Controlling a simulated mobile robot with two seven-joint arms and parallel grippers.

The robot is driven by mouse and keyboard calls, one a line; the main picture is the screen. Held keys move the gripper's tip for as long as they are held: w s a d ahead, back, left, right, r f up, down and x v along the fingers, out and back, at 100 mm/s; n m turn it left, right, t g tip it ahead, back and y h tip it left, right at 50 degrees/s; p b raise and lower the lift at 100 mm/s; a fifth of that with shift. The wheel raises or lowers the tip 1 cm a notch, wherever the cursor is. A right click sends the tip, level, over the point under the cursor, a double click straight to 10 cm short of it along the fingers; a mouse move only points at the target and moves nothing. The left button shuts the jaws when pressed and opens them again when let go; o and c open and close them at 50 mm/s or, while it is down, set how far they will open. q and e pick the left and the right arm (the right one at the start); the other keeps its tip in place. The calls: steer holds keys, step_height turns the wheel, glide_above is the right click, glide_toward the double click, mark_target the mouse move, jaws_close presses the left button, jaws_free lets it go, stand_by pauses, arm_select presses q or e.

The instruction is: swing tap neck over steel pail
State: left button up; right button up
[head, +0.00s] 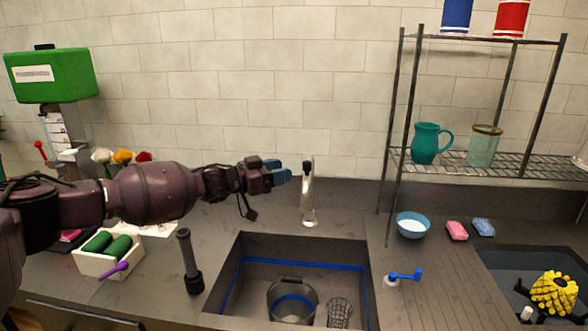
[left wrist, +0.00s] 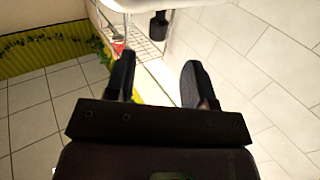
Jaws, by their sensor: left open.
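The tap (head: 308,195) is a slim metal column standing at the back edge of the sink in the head view. Its neck looks nearly end-on, so its exact direction is hard to tell. The steel pail (head: 291,304) sits in the sink basin, in front of and below the tap, with its handle at the rim. My left gripper (head: 283,172) is just left of the tap's upper part, with blue fingertips close to it; contact cannot be told. In the left wrist view the two fingers (left wrist: 158,80) are apart with nothing between them. My right gripper is not in view.
A wire mesh cup (head: 340,312) stands beside the pail in the sink basin (head: 250,262). A blue lever (head: 405,275) is right of the sink. A dark upright cylinder (head: 189,262) stands left of it. A rack (head: 395,130) holds a teal jug (head: 425,144) at right.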

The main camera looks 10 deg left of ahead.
arm_select(q)
steer(key=shift+v, duration=1.4)
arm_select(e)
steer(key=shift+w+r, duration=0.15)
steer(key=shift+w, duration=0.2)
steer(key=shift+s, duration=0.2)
